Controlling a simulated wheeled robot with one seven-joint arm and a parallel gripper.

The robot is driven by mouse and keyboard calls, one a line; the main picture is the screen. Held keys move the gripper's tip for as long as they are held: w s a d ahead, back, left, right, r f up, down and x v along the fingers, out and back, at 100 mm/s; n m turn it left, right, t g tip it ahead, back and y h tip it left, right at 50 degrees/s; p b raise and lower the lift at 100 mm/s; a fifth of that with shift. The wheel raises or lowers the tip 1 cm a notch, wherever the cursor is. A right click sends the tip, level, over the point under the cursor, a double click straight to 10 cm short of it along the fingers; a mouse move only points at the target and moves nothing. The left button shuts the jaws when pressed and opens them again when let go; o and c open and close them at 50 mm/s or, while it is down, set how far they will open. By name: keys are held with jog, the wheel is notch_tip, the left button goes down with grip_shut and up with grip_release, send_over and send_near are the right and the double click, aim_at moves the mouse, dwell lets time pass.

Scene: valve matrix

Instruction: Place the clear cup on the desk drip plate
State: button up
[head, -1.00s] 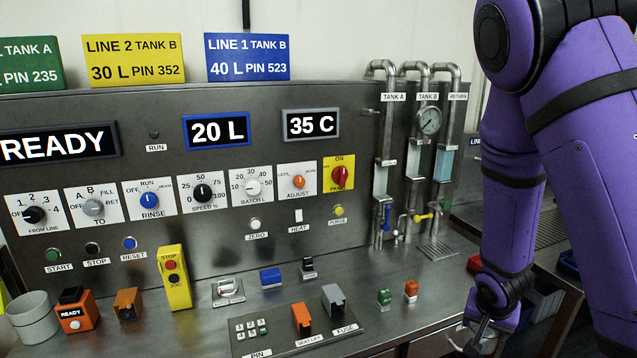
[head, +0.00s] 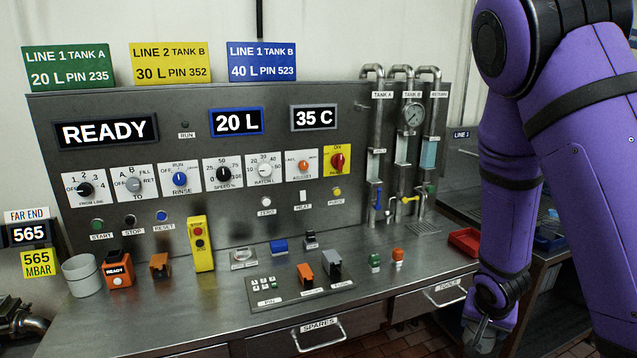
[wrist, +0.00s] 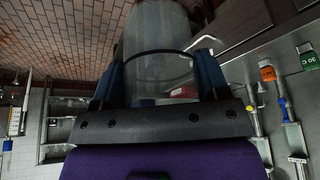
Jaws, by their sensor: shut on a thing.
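The clear cup (wrist: 158,65) fills the upper middle of the wrist view, between the two blue fingers of my gripper (wrist: 160,80). My gripper is shut on it, and a dark ring crosses the cup's wall. In the head view my gripper (head: 482,335) hangs low at the right, in front of the desk, and the cup is hard to make out there. The desk drip plate (head: 423,228) is a small slotted plate on the desk below the tank pipes. My gripper is well apart from it, and no cup stands on it.
Valves and pipes (head: 403,150) rise behind the drip plate. A red tray (head: 464,241) lies to its right. Small green and orange blocks (head: 386,258) and a keypad panel (head: 300,285) stand nearer the front. A grey cup (head: 82,275) is far left. Drawer handles (head: 450,298) jut from the front.

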jog(key=shift+w+a+f+n, duration=0.2)
jog(key=shift+w+f+n, duration=0.1)
jog(key=shift+w, duration=0.25)
jog(key=shift+w+a+f+n, duration=0.15)
jog(key=shift+w+f+n, duration=0.15)
jog(key=shift+w, duration=0.25)
jog(key=w+a+f+n+y, duration=0.2)
jog(key=w+a+f+n, duration=0.3)
jog(key=w, duration=0.3)
jog(key=shift+w+f, duration=0.25)
jog(key=shift+f, duration=0.45)
